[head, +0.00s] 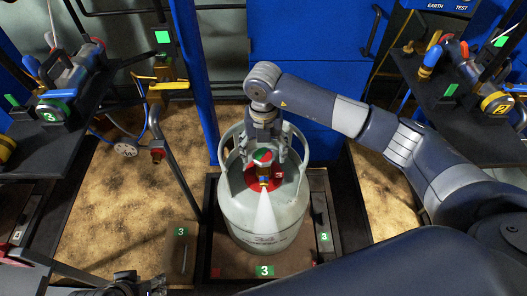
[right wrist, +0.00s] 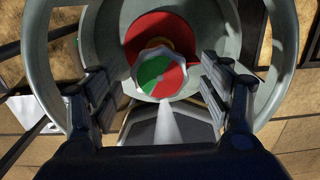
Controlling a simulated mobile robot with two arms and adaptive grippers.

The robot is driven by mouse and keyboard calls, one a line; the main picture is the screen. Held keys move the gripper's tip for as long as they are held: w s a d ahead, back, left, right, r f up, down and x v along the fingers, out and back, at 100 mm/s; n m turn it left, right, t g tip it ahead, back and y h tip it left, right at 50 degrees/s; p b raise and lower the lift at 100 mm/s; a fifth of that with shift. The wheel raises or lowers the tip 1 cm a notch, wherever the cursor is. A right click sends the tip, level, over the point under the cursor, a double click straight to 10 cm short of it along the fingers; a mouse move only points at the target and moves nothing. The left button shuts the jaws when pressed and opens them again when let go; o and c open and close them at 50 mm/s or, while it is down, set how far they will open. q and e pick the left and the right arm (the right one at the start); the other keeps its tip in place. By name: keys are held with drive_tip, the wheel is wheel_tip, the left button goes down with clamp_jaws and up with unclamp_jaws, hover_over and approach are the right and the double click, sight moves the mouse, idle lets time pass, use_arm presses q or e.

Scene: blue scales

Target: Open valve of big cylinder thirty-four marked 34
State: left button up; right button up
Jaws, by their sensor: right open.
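My right gripper (head: 265,150) points down into the collar. In the right wrist view it is open (right wrist: 160,92), one finger on each side of the knob, with visible gaps. My left gripper (head: 138,287) is only partly visible at the bottom left edge.
The platform (head: 215,262) has a green 3 label (head: 264,270). A pale cone (head: 266,210) extends from the valve. Black shelves with fittings stand left (head: 75,115) and right (head: 450,100). A blue post (head: 195,80) and blue cabinet (head: 300,40) are behind.

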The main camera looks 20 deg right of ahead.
drive_tip(key=shift+f, duration=0.1)
drive_tip(key=c, duration=1)
drive_tip(key=shift+c, duration=0.2)
